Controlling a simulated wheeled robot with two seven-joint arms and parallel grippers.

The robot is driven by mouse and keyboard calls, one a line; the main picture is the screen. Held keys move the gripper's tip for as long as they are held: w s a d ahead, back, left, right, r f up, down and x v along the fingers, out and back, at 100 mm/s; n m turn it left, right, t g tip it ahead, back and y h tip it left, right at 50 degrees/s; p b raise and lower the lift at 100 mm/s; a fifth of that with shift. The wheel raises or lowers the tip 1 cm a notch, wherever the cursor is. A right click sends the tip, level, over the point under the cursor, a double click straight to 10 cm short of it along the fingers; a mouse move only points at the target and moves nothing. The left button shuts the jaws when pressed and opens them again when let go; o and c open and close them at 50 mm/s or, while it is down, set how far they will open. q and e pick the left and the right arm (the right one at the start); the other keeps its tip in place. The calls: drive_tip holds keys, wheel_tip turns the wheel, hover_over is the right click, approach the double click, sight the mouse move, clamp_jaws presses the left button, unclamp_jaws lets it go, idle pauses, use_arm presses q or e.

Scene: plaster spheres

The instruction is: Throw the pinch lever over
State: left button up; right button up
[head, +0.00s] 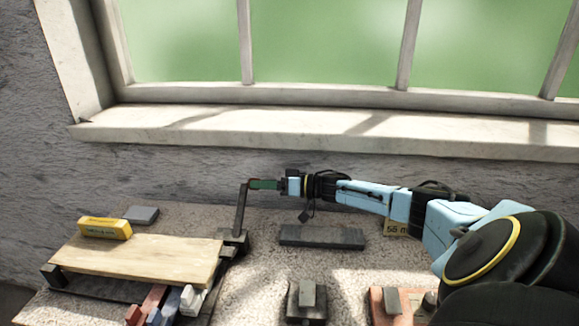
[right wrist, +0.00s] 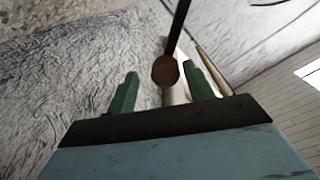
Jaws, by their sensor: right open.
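The pinch lever (head: 241,211) is a dark, nearly upright bar. It rises from a dark base (head: 234,238) at the right end of a wooden board. My right gripper (head: 262,184) has green fingers and reaches in from the right at the height of the lever's top. In the right wrist view the gripper (right wrist: 160,90) is open. The lever's round brown knob (right wrist: 165,70) shows between the two fingertips, with a gap on each side. Whether the knob is fully in between them in depth is hard to tell. My left gripper is out of view.
A yellow box (head: 104,228) lies on the wooden board (head: 140,258), with coloured blocks (head: 160,303) below its front edge. A dark slab (head: 322,236) lies under my right arm. A dark block (head: 307,300) and a reddish block (head: 376,306) stand nearer. The windowsill (head: 310,128) is behind.

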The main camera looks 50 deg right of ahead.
drive_tip(key=p+v, duration=0.1)
drive_tip(key=v, duration=1)
drive_tip(key=shift+s+d, duration=0.2)
drive_tip(key=shift+s, duration=0.05)
